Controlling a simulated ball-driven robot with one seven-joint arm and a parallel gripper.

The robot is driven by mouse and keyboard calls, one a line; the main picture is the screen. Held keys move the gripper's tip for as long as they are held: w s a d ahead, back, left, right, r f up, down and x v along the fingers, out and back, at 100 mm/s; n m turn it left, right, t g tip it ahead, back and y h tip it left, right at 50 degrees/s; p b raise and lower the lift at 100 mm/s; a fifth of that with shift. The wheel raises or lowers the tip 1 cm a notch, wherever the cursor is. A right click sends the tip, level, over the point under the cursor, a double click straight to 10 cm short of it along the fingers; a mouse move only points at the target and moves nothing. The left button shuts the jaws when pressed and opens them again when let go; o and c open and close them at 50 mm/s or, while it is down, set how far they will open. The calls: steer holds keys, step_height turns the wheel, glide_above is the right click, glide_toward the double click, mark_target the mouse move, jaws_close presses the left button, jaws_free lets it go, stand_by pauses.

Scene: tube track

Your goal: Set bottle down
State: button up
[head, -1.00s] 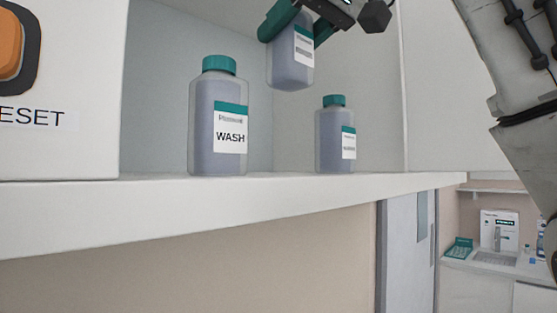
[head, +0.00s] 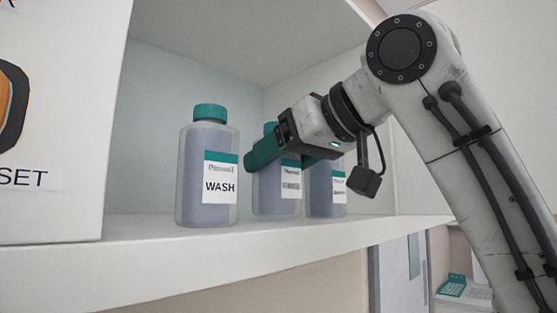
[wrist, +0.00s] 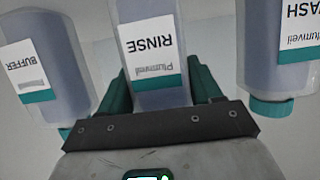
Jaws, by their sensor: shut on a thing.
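My gripper (head: 284,156) is shut on the RINSE bottle (head: 272,195), with one green finger on each side of its upper part. This bottle is upright, bluish and clear-walled, with a green cap partly hidden by the gripper. In the wrist view, the RINSE bottle (wrist: 155,50) lies between the fingers, its label facing the camera. Its base is level with the shelf (head: 250,245) surface or very close to it; I cannot tell whether it touches.
The WASH bottle (head: 190,170) stands just left of the held bottle. The BUFFER bottle (head: 322,190) stands close on its right, partly behind my gripper. The cubby's back wall (head: 165,85) is behind them. A white panel (head: 60,130) bounds the left side.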

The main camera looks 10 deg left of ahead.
steer(key=shift+s+f, duration=0.1)
steer(key=shift+f, duration=0.1)
steer(key=shift+f, duration=0.15)
steer(key=o, duration=1.2)
steer(key=shift+o, duration=0.2)
steer(key=shift+r, duration=0.25)
steer(key=shift+s+d, duration=0.2)
steer(key=shift+d, duration=0.05)
steer(key=b+v, duration=0.4)
steer(key=v, duration=0.7)
steer(key=shift+d, duration=0.1)
